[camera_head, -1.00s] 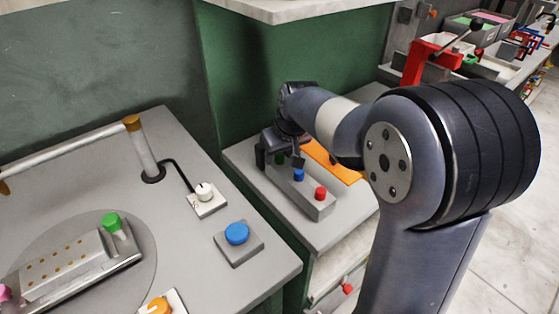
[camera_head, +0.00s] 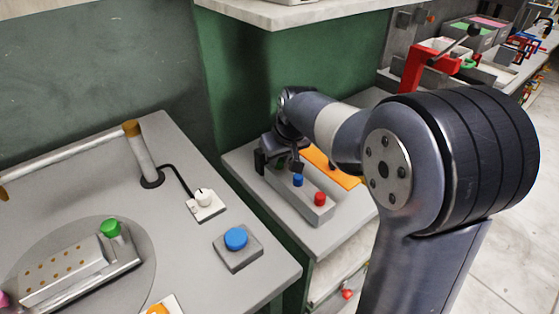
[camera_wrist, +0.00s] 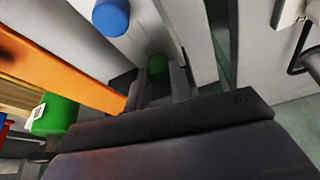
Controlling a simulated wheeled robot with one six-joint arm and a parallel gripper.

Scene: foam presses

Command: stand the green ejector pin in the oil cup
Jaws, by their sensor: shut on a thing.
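The green ejector pin shows as a green round top (camera_wrist: 158,65) between the fingers of my gripper (camera_wrist: 157,82) in the wrist view. My gripper is shut on it. In the head view my gripper (camera_head: 279,163) is at the far end of a long grey pin block (camera_head: 309,205), and the green pin is mostly hidden by the fingers. I cannot tell whether the pin is still seated in the block. A blue pin (camera_head: 298,181) and a red pin (camera_head: 319,199) stand in the same block. I cannot make out the oil cup.
An orange strip (camera_head: 334,169) lies beside the block. A green box (camera_wrist: 52,115) is at left in the wrist view. On the left bench are a blue button (camera_head: 236,238), a white dial (camera_head: 204,198) and a silver fixture with a green knob (camera_head: 110,229). A shelf overhangs behind.

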